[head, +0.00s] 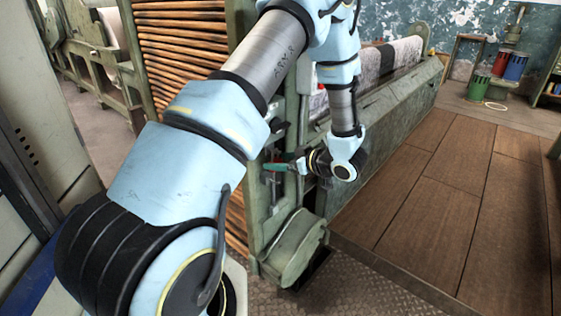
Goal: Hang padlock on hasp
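My gripper (298,165) is at the end of my light-blue arm, beside the upright green post (256,215) of the machine. It points left, towards the post. A small green thing with a bit of red (277,167) shows at the fingertips; it may be the padlock, but it is too small to be sure. Whether the fingers are closed on it cannot be told. Small metal fittings (272,190) sit on the post just below; the hasp may be among them, but I cannot make it out. My arm hides part of the post.
A green rounded housing (296,250) juts out below my gripper. A stack of brown rods (165,50) stands behind my arm. A long green trough (385,105) runs to the back right. The brown plank floor (450,200) at right is clear; coloured cans (515,67) stand far back.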

